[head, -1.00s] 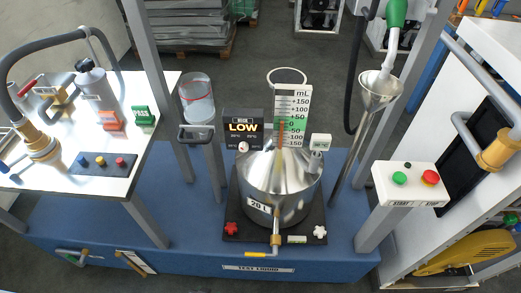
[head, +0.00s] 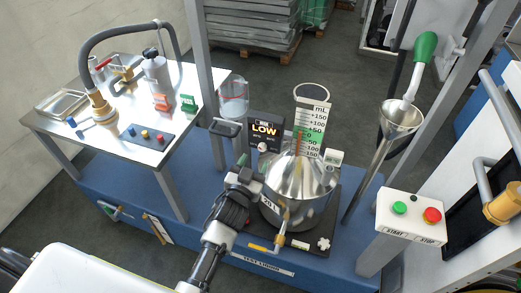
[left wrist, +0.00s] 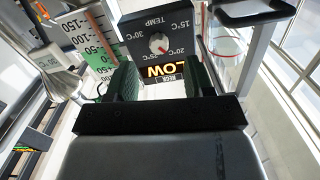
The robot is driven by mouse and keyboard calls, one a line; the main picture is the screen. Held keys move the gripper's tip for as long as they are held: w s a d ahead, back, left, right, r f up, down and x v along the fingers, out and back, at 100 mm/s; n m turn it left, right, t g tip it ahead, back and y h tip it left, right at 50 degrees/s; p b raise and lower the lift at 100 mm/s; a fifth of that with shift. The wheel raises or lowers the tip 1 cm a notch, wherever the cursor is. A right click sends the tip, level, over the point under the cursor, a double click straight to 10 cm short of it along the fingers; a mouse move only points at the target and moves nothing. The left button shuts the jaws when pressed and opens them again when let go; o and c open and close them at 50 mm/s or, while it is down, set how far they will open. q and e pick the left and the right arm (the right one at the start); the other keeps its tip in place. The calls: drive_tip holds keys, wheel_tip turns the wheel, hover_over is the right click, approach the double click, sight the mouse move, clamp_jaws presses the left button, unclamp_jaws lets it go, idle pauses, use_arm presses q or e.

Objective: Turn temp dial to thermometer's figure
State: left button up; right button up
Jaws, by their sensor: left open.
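The temp dial (left wrist: 158,43) is a small round white knob with a red mark on a dark box (left wrist: 128,20) labelled TEMP, with figures such as 15°C, 20°C and 30°C around it. The wrist view shows the box upside down. In the head view the dial (head: 263,147) sits below the lit LOW display (head: 265,129). My right gripper is out of view.
The steel vessel (head: 303,180) stands close right of my left gripper. The mL scale (head: 311,128) rises behind it. A clear beaker (head: 233,98) on a post is left of the box. A START/STOP box (head: 411,217) and funnel (head: 401,118) stand at right.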

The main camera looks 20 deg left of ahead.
sight(261, 150)
use_arm(q)
drive_tip(key=w, duration=0.5)
drive_tip(key=shift+w+d, duration=0.2)
drive_tip(key=shift+w, duration=0.05)
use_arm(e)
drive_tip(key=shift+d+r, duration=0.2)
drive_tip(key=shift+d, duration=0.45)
use_arm(q)
drive_tip(key=c, duration=0.9)
